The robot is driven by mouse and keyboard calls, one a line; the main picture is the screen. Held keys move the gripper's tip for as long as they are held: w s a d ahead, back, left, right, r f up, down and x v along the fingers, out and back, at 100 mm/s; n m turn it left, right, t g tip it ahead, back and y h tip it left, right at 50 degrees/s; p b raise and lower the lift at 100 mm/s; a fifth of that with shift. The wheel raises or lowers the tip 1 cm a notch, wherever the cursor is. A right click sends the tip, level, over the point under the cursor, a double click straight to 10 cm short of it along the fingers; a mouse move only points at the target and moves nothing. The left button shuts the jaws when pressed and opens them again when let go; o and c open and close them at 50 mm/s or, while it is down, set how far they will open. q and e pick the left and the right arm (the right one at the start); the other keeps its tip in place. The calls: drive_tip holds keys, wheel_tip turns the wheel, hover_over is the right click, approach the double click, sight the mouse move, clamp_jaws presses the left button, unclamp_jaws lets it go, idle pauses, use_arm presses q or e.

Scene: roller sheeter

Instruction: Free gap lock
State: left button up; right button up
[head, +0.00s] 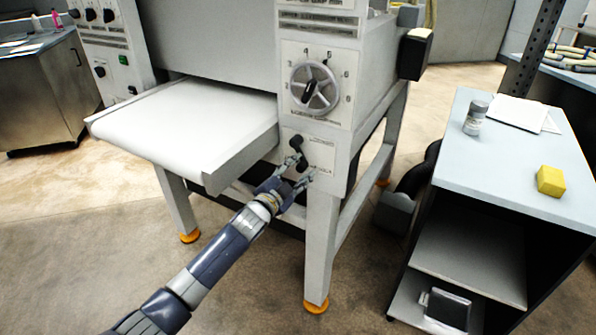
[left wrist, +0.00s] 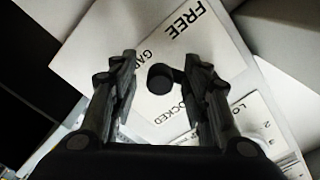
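The gap lock is a small lever with a round black knob on a pale plate (head: 319,150) on the sheeter's front, below the big dial. In the left wrist view the black knob (left wrist: 160,79) shows between my fingers. Its arm runs right, partly hidden by the right finger. The plate (left wrist: 150,40) reads FREE at the top and LOCKED lower down, partly covered. My left gripper (head: 301,167) is open at the lever; in its wrist view the fingertips (left wrist: 162,60) stand apart on both sides of the knob with gaps visible. My right gripper is not in view.
The dial (head: 314,89) with a spoked handwheel sits above the lock. The white sheeter table (head: 190,122) juts out to the left of it. A cart (head: 510,160) with a yellow block (head: 550,181) and a grey-lidded jar (head: 475,117) stands at right. Open floor lies in front.

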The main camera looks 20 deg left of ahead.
use_arm(q)
drive_tip(key=s+a, duration=0.2)
drive_tip(key=s, duration=0.9)
drive_tip(key=shift+s+a, duration=0.15)
drive_tip(key=shift+s, duration=0.25)
idle(0.4)
drive_tip(key=s+a+f+n+g+y, duration=0.1)
drive_tip(key=s+a+f+n+g, duration=0.15)
drive_tip(key=f, duration=0.85)
drive_tip(key=s+a+f+n+g+y, duration=0.1)
drive_tip(key=s+f+g, duration=0.15)
drive_tip(key=f, duration=0.85)
drive_tip(key=s+f+n+g+y, duration=0.1)
drive_tip(key=s+f+g, duration=0.1)
drive_tip(key=s+f, duration=0.5)
drive_tip(key=s+f+n+g, duration=0.1)
drive_tip(key=s+f, duration=0.3)
drive_tip(key=f, duration=0.5)
drive_tip(key=s+d+f+n+g, duration=0.1)
drive_tip(key=s+f, duration=0.5)
drive_tip(key=s, duration=0.6)
drive_tip(key=s+d+f+n+g, duration=0.1)
drive_tip(key=s+d+f+g, duration=0.2)
drive_tip(key=s, duration=1)
drive_tip(key=s+d+f+n+g+p, duration=0.1)
drive_tip(key=s+f+g, duration=0.3)
drive_tip(key=s+f, duration=0.5)
drive_tip(key=s, duration=0.4)
drive_tip(key=shift+d+f+g, duration=0.3)
drive_tip(key=shift+d+f, duration=0.1)
